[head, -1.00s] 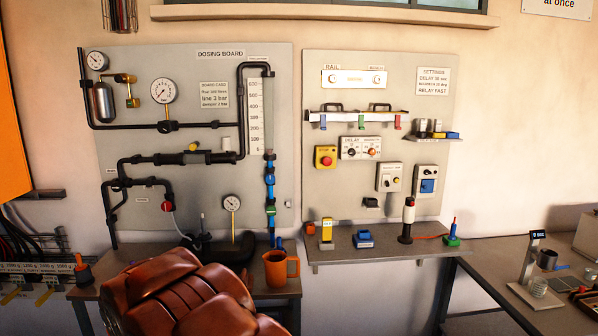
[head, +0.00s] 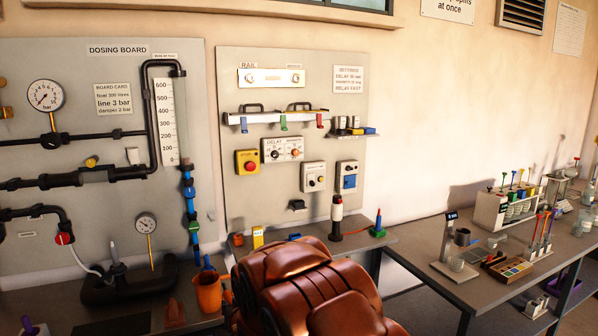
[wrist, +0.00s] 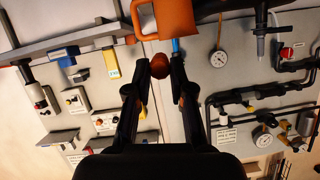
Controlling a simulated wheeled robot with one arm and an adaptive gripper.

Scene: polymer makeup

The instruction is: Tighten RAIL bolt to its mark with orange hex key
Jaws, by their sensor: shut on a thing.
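The RAIL label (head: 248,65) is above the left end of a pale plate (head: 274,78) high on the right board in the head view. A small round bolt head (head: 249,78) is on the plate under that label; its mark is too small to make out. My gripper (wrist: 160,72) is shut in the wrist view. A rounded orange-brown piece (wrist: 159,66) is between its fingertips and looks like the handle of the orange hex key. The key's shaft is hidden. In the head view my arm covers the gripper.
An orange mug (head: 208,291) stands on the bench under the dosing board (head: 75,75); it also shows near the fingertips in the wrist view (wrist: 172,20). A shelf (head: 385,237) with small devices juts out below the right board. A crowded side bench (head: 410,232) stands at right.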

